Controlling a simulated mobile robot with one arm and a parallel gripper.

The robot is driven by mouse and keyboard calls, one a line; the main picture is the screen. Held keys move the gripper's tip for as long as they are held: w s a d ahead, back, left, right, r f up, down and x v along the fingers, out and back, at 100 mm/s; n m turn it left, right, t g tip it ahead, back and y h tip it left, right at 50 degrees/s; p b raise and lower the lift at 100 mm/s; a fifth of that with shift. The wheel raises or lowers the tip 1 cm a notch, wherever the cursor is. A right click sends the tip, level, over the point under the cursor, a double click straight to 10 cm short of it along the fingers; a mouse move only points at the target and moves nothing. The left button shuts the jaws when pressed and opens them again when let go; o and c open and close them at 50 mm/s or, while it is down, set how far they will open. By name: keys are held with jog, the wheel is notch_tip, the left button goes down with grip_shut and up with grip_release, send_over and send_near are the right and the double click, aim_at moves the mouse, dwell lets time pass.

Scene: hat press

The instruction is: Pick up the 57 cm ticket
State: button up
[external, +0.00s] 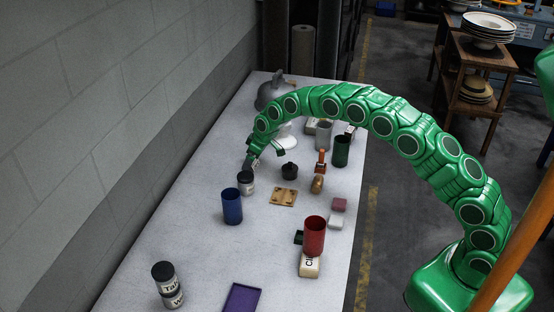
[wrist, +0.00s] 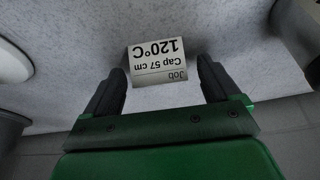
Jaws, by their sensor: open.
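The 57 cm ticket (wrist: 156,62) is a small pale card in the wrist view, with upside-down print reading "Job Cap 57 cm 120°C". It appears between the two dark fingers of my gripper (wrist: 163,84), near their tips. The fingers are apart, with a gap on each side of the card; I cannot tell its distance from them in depth. In the external view my gripper (external: 251,160) is low over the far left part of the table, near the wall. I cannot make out the ticket clearly there.
A black-lidded jar (external: 246,186) and a blue cup (external: 232,206) stand just in front of my gripper. A grey dome-shaped form (external: 274,92) is behind it. A dark pot (external: 290,171) is to its right. The block wall (external: 140,110) runs close along the left.

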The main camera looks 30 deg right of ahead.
jog(key=c, duration=1.1)
